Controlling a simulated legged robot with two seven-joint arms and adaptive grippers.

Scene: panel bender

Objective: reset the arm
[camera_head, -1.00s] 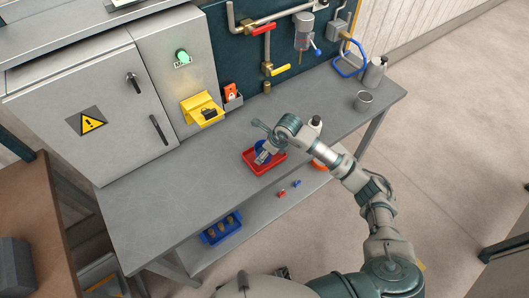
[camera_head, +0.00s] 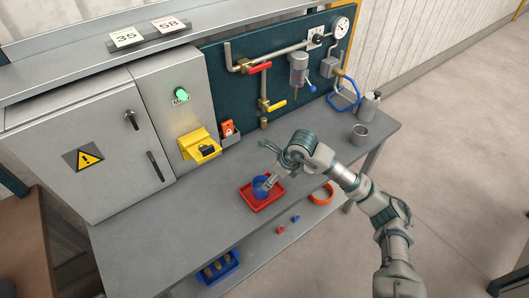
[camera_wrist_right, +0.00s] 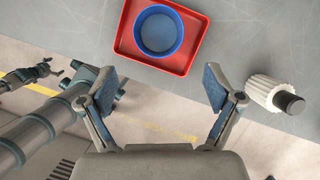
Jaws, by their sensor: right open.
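My right gripper (camera_head: 265,164) is at the end of the arm coming from the right, above the bench. In the right wrist view (camera_wrist_right: 166,92) its two blue-padded fingers are spread wide with nothing between them. A blue round container (camera_wrist_right: 159,31) sits in a red tray (camera_wrist_right: 124,42) beyond the fingertips. In the head view the blue container (camera_head: 261,188) and red tray (camera_head: 262,203) are partly covered by the gripper. What seems to be my left gripper (camera_wrist_right: 52,72) shows small at the left of the wrist view; its jaw state is unclear.
A ribbed white cylinder with black cap (camera_wrist_right: 270,94) lies right of the gripper. A steel cup (camera_head: 359,134) and grey bottle (camera_head: 370,107) stand at the bench's right end. The grey cabinet (camera_head: 90,140) and pipe panel (camera_head: 225,75) stand behind. The bench front left is clear.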

